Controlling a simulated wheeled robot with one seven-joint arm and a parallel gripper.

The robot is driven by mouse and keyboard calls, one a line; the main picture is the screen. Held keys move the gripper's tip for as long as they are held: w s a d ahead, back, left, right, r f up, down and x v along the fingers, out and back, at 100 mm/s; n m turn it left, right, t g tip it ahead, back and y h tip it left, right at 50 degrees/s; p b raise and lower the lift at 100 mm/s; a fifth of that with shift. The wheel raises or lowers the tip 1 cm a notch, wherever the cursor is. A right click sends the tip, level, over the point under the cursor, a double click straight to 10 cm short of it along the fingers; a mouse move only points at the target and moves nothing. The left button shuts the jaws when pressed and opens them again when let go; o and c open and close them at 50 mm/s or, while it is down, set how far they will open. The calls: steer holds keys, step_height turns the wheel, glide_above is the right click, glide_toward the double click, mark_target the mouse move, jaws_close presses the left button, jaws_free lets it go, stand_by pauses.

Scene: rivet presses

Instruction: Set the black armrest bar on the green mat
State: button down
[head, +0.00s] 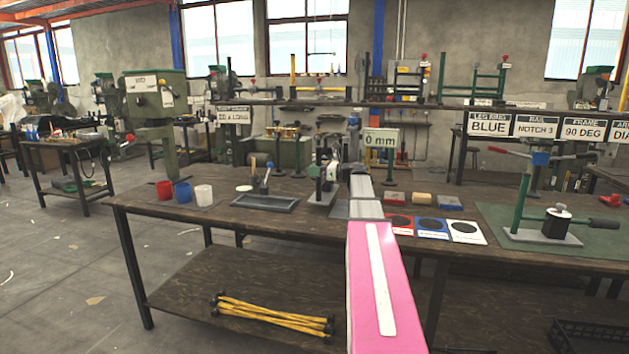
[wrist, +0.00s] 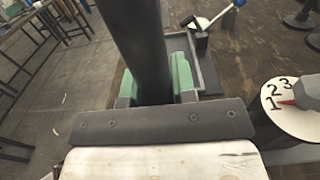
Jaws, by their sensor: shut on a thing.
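In the wrist view my gripper (wrist: 155,92) is shut on the black armrest bar (wrist: 138,42). Its green fingers show on either side of the dark bar, which runs up out of the top of the picture. The lower end of the bar is hidden behind my gripper's dark plate. In the head view the gripper is beyond my pink arm, over the middle of the table, and the bar is too small and cluttered to make out surely. The green mat (head: 490,213) lies at the right end of the table, well to the right of my gripper.
A green frame (head: 522,205) with a lever and a black-handled bar stands on the mat. Red, blue and white cards (head: 432,226) and small blocks lie left of it. A tray (head: 264,203) and cups (head: 183,193) are at left. A numbered dial (wrist: 292,112) is close right in the wrist view.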

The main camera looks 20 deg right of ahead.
steer(key=shift+f, duration=1.95)
steer(key=c, duration=0.9)
jaws_free()
